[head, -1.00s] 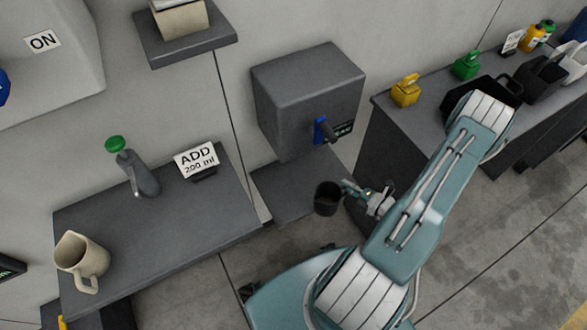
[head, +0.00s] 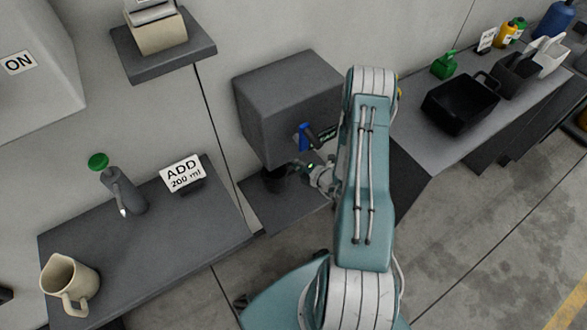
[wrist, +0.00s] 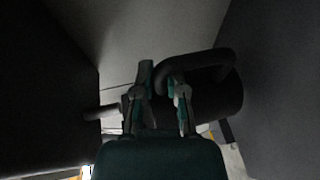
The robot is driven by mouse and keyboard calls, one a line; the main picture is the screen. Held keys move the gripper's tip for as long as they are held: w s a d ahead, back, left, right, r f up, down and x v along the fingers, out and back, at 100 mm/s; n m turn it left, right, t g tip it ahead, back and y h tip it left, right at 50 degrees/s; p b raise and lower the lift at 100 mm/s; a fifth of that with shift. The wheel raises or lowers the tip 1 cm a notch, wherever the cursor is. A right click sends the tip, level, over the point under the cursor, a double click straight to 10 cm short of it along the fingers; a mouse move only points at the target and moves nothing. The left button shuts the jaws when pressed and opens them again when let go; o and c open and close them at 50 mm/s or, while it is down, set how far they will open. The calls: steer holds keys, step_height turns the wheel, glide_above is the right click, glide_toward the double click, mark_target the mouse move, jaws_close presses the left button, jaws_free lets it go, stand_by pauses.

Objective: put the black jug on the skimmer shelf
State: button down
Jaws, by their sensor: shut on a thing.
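The black jug (head: 274,179) is at the front underside of the grey box (head: 275,115), above the dark shelf (head: 285,208) below that box. I cannot tell whether its base touches the shelf. My gripper (head: 300,169) is on the jug's right side and shut on it. In the wrist view the jug (wrist: 228,92) lies to the right, with its looped handle at my gripper's fingers (wrist: 160,98).
A blue tap handle (head: 305,137) sticks out of the box just above my gripper. The left counter holds a beige jug (head: 70,280), a green-topped tap (head: 120,185) and an ADD 200 ml sign (head: 184,175). A black tray (head: 460,103) stands on the right counter.

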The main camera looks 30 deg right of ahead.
steer(key=shift+s+f, duration=0.15)
steer(key=shift+f, duration=1.5)
steer(key=shift+f, duration=0.1)
steer(key=c, duration=0.7)
jaws_free()
steer(key=v, duration=1.2)
